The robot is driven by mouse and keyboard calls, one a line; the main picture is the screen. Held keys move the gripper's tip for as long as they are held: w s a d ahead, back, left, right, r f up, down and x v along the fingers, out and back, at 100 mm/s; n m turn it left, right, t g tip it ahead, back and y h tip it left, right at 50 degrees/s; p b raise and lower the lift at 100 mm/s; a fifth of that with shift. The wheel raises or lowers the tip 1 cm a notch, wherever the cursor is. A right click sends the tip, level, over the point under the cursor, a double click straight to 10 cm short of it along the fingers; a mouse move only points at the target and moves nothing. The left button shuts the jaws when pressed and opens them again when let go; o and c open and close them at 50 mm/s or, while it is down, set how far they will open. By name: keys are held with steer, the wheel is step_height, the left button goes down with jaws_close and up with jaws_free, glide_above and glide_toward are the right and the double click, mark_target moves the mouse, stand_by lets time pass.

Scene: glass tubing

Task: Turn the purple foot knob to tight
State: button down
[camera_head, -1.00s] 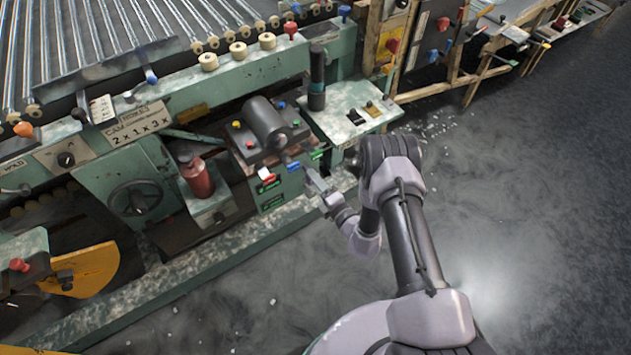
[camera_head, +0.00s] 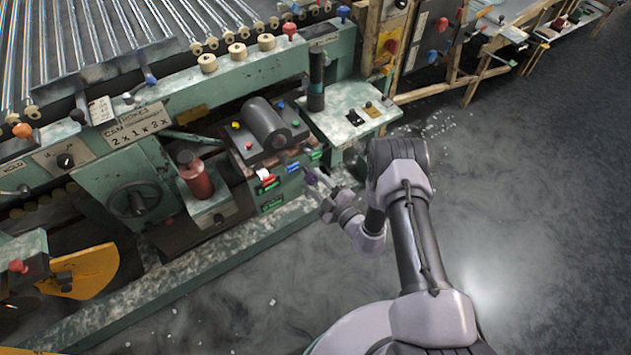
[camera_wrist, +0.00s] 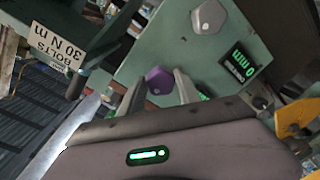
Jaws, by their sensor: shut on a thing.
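The purple foot knob (camera_wrist: 160,80) is a small faceted knob with a dark spot, on the green machine face. In the wrist view it sits between the tips of my two fingers. My gripper (camera_wrist: 158,86) is shut on it. In the head view my gripper (camera_head: 315,175) reaches the lower front of the green machine, and a bit of the purple knob (camera_head: 309,179) shows beside the fingers. The fingers cover part of the knob's sides. I see no tight mark on it.
A "BOLTS 30 N m" sign (camera_wrist: 62,45) stands at the left. A red cylinder (camera_head: 195,177) stands further left. Open floor (camera_head: 520,220) lies to the right.

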steer(key=shift+m, duration=0.6)
steer(key=c, duration=0.9)
jaws_free()
steer(key=shift+o, duration=0.2)
steer(key=p+v, duration=0.5)
steer(key=v, duration=1.2)
steer(key=shift+s+p, duration=0.2)
steer(key=shift+p, duration=0.15)
steer(key=shift+d, duration=0.15)
